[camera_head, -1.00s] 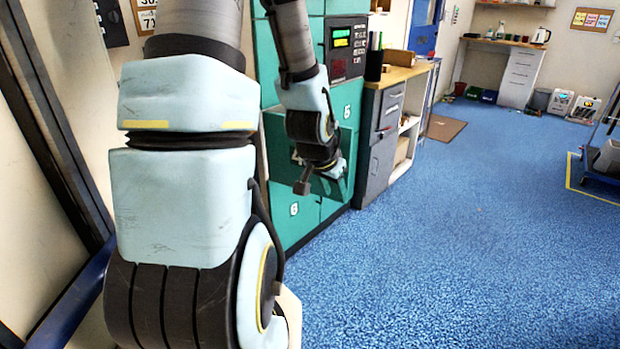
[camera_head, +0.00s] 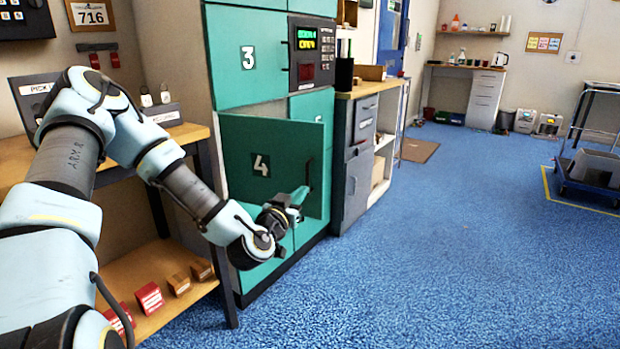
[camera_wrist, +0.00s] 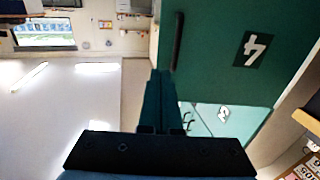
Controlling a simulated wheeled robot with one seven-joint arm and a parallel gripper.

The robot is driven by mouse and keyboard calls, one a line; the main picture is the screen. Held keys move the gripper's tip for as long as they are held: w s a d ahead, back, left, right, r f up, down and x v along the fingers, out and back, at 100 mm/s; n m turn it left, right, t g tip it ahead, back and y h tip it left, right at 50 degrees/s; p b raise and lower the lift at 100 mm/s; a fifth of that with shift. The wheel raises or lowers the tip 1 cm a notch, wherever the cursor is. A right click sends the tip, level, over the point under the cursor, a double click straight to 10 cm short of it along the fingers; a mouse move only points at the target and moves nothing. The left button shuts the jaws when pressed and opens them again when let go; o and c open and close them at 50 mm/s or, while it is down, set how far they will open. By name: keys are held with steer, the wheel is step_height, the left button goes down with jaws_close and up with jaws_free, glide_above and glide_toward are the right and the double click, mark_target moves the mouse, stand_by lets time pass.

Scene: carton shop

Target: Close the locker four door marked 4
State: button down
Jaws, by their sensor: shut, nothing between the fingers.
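The teal locker four door (camera_head: 240,145), marked with a white 4 on black, stands swung open from its left side, its free edge to the right. It also shows in the wrist view (camera_wrist: 215,75), with its 4 upside down and its dark handle (camera_wrist: 178,40) near the free edge. My gripper (camera_head: 300,196) is in front of the door's outer face, low near the free edge and handle. Its fingers (camera_wrist: 162,105) are shut and empty. I cannot tell whether they touch the door. The compartment behind the door is hidden.
Door 3 (camera_head: 248,57) above is shut, beside a keypad panel (camera_head: 313,52). A bench (camera_head: 150,318) with small boxes stands left of the lockers, under my arm. A grey cabinet (camera_head: 357,185) stands to the right. The blue floor (camera_head: 450,250) in front is clear.

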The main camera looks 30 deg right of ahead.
mark_target(322, 171)
steer(key=p+x, duration=0.1)
steer(key=x, duration=1.1)
steer(key=shift+d, duration=0.1)
